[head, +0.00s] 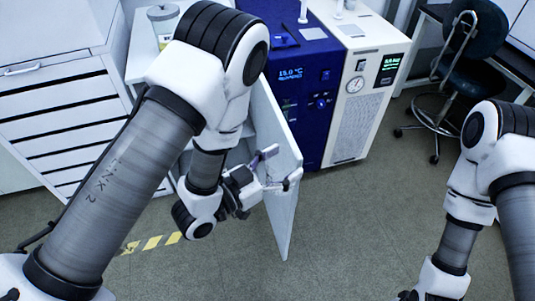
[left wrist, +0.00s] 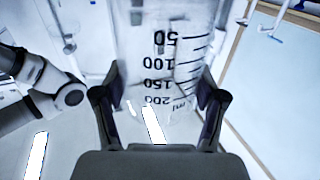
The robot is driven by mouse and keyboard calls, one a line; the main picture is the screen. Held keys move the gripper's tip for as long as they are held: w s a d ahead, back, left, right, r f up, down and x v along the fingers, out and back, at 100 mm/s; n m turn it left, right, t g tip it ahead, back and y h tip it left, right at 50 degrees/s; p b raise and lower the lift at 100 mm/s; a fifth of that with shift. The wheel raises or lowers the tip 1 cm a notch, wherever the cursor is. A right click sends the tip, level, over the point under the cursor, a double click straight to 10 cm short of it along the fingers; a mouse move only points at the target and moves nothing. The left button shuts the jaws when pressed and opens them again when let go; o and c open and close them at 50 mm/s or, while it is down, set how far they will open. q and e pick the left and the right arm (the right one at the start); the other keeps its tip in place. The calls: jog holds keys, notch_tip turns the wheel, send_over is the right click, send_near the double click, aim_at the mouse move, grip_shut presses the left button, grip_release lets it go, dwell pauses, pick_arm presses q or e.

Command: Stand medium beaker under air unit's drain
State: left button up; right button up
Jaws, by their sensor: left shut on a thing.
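A clear glass beaker with a black scale from 50 to 200 ml fills the upper middle of the left wrist view (left wrist: 165,45). My left gripper (left wrist: 160,108) is shut on it, with one finger on each side. In the head view my left gripper (head: 277,174) is in front of the open white cabinet door, and the beaker is hard to make out there. The white unit with a round gauge and green display (head: 362,95), likely the air unit, stands at the back. I cannot make out its drain. Only part of my right gripper (head: 425,297) shows, at the bottom edge.
A blue unit reading 15.0 °C (head: 305,90) stands left of the white one. The open cabinet door (head: 286,215) juts toward me close to the left gripper. White drawers (head: 60,130) stand left; a dark chair (head: 475,35) stands right. The floor at centre right is clear.

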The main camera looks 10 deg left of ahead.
aim_at(276, 167)
pick_arm(q)
jog(key=w+f+m+g+h, duration=0.1)
jog(key=m+g+h, duration=0.1)
jog(key=g, duration=0.1)
jog(key=w+f+m+g+h, duration=0.1)
jog(key=f+m+g+h, duration=0.1)
jog(key=m+g, duration=0.1)
jog(key=w+f+m+g+h, duration=0.1)
jog(key=m+g, duration=0.1)
jog(key=g, duration=0.1)
jog(key=shift+d+f+m+g+h, duration=0.25)
jog(key=shift+d+m+g+h, duration=0.05)
jog(key=shift+g+h, duration=0.1)
jog(key=g, duration=0.1)
jog(key=m+g, duration=0.1)
jog(key=shift+w+d+f+g, duration=0.2)
jog(key=shift+f+g, duration=0.1)
jog(key=shift+f, duration=0.1)
jog(key=shift+s+a, duration=0.1)
